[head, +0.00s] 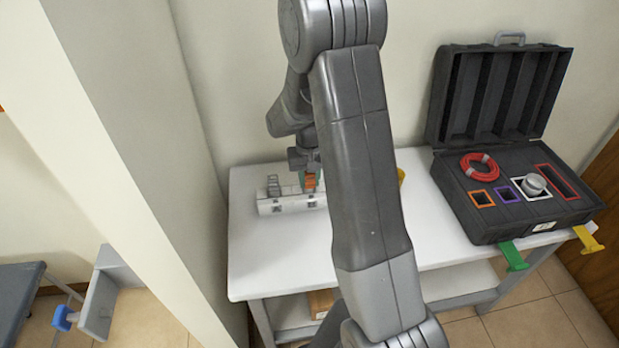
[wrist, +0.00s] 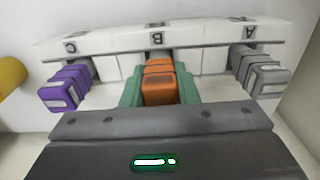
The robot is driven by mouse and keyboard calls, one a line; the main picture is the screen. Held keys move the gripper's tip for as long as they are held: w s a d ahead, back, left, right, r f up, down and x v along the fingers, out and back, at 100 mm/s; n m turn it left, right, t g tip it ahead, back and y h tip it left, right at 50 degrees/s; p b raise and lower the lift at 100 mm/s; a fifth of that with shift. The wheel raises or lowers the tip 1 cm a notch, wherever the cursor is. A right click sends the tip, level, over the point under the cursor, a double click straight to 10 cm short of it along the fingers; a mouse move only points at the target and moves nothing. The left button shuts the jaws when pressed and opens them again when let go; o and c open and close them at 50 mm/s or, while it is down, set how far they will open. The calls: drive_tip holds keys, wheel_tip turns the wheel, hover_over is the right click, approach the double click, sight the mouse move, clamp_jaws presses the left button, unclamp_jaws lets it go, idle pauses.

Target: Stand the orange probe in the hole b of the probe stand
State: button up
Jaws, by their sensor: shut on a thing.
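The orange probe (wrist: 158,82) sits between the green fingers of my gripper (wrist: 158,88), in line with the label B of the white probe stand (wrist: 110,38) in the wrist view. My gripper is shut on it. The probe's lower end and hole b are hidden behind its handle. In the head view the orange probe (head: 310,181) and my gripper (head: 306,178) are at the stand (head: 280,206), partly hidden by my arm. A purple probe (wrist: 70,88) is at label C and a grey probe (wrist: 258,76) at label A.
The stand is on a white table (head: 250,250). An open black case (head: 510,215) with a red cable coil (head: 480,167) is at the right. Green (head: 513,256) and yellow (head: 588,239) pieces jut past the table's front edge. A wall is close behind.

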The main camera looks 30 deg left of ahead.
drive_tip(key=shift+f, duration=0.3)
drive_tip(key=o, duration=0.8)
drive_tip(key=shift+c, duration=0.2)
drive_tip(key=shift+r+p, duration=3.45)
drive_tip(key=shift+r, duration=2.1)
drive_tip(key=shift+f, duration=0.1)
wheel_tip(320, 180, down, 9)
drive_tip(key=b, duration=0.6)
drive_tip(key=shift+f, duration=0.1)
